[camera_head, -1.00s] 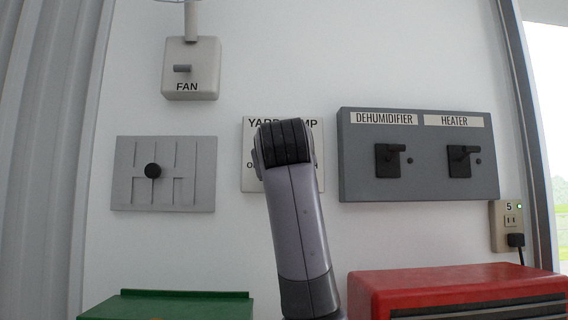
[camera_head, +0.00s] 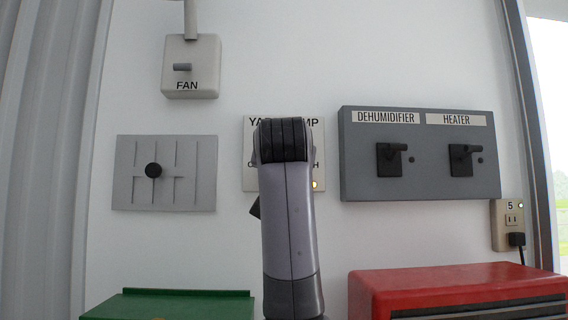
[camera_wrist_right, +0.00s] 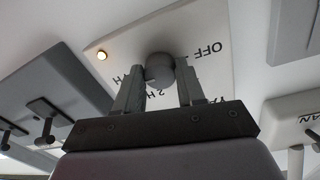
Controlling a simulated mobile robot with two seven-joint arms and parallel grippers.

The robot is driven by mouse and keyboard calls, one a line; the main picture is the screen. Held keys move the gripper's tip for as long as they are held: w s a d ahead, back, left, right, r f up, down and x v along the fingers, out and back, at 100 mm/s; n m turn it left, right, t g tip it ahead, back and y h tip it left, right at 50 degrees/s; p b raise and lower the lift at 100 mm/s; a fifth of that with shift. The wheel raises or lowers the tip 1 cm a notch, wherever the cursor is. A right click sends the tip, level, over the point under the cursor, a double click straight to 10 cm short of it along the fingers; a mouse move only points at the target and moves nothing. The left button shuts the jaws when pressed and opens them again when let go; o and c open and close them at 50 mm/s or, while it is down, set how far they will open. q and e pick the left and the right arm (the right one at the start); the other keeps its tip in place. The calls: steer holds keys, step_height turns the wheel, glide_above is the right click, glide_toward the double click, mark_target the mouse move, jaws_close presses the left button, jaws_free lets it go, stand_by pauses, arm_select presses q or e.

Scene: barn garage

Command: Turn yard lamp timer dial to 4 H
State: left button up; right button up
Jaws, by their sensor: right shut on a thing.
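The yard lamp timer is a pale plate (camera_head: 250,182) on the wall in the head view, mostly hidden behind my right arm. The right wrist view shows the plate (camera_wrist_right: 205,75) upside down, with "OFF", "2 H", a partly hidden "H" label and the lit light (camera_wrist_right: 101,55). My right gripper (camera_wrist_right: 160,82) is shut on the round grey dial (camera_wrist_right: 160,67), one finger at each side. The dial's pointer mark cannot be made out. My left gripper is not in view.
A grey dehumidifier and heater panel (camera_head: 420,187) is right of the timer. A slotted shifter plate (camera_head: 200,160) is left, with a fan switch box (camera_head: 205,57) above it. A green box (camera_head: 180,306) and a red toolbox (camera_head: 440,278) stand below.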

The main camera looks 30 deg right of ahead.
steer(key=shift+f, duration=0.15)
steer(key=o, duration=1)
steer(key=shift+o, duration=0.2)
steer(key=b+v, duration=0.2)
steer(key=v, duration=0.5)
steer(key=shift+s, duration=0.1)
